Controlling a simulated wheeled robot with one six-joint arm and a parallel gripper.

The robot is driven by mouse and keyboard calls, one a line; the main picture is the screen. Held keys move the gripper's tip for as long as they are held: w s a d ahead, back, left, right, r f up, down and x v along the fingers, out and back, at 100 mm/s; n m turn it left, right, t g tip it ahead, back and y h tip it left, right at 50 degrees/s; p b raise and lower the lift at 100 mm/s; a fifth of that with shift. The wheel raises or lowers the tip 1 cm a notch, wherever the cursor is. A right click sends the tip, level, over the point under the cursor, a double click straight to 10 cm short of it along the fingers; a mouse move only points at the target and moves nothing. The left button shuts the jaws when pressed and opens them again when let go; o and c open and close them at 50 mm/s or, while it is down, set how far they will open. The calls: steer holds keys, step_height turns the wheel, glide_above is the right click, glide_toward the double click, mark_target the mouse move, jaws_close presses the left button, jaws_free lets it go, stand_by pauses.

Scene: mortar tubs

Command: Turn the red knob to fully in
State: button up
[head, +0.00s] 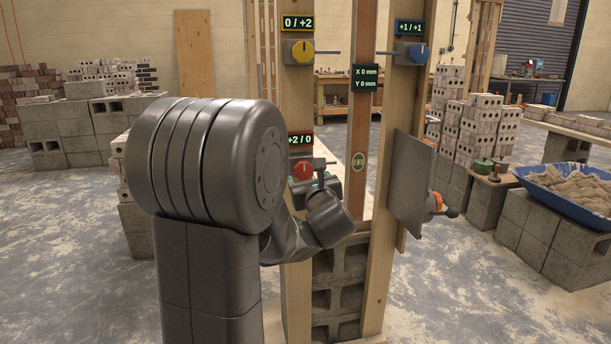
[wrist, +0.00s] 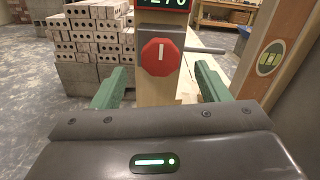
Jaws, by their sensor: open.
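The red knob (head: 303,170) is on the left wooden post, under a display (head: 300,139) reading +2 / 0. In the wrist view the red knob (wrist: 160,57) is an octagon with a white mark close to upright, and a grey rod (wrist: 205,49) sticks out to its right. My gripper (wrist: 160,85) is open, with one green finger on each side of the post, below and in front of the knob. The fingers appear apart from the knob.
A yellow knob (head: 302,50) with display 0 / +2 is higher on the same post. A blue knob (head: 416,53) with display +1 / +1 is on the right post. A grey board (head: 411,185) leans out at right. Brick stacks (wrist: 95,35) stand behind at left.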

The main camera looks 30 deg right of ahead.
mark_target(304, 171)
steer(key=shift+x, duration=1.95)
steer(key=c, duration=1)
